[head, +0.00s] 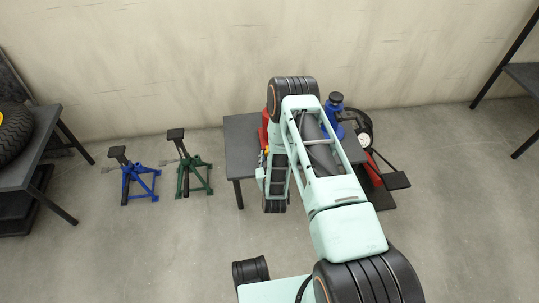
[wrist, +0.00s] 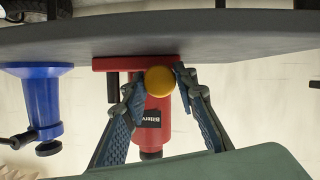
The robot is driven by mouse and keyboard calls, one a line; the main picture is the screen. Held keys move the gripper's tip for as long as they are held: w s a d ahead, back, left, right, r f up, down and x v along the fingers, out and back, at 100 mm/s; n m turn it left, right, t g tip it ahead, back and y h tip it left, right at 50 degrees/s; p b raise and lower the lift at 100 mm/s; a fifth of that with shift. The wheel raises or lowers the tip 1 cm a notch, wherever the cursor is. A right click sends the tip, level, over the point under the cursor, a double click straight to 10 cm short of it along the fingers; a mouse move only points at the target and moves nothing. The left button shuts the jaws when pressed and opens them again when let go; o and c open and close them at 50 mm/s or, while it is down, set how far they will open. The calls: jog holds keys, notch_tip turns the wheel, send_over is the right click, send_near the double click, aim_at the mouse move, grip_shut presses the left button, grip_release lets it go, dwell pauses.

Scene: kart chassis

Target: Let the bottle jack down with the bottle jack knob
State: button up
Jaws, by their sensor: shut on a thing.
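The red bottle jack (wrist: 150,125) appears upside down in the wrist view, its base against the dark table. Its round yellow knob (wrist: 159,81) sits between the two fingertips of my gripper (wrist: 160,77). The gripper is shut on the knob. A label shows on the jack body behind the fingers. In the head view, a strip of the red jack (head: 265,131) shows on the table beside my arm. My arm hides most of the jack and the gripper there.
A blue jack (wrist: 36,100) stands beside the red one and also shows in the head view (head: 336,105). The grey table (head: 239,137) bears them. Blue (head: 139,181) and green (head: 188,170) stands are on the floor at left. A wheel (head: 361,126) is behind at right.

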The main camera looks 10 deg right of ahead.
jog(key=shift+s+f, duration=0.1)
jog(key=o, duration=1.2)
jog(key=shift+c, duration=0.2)
jog(key=v, duration=0.7)
jog(key=shift+s, duration=0.2)
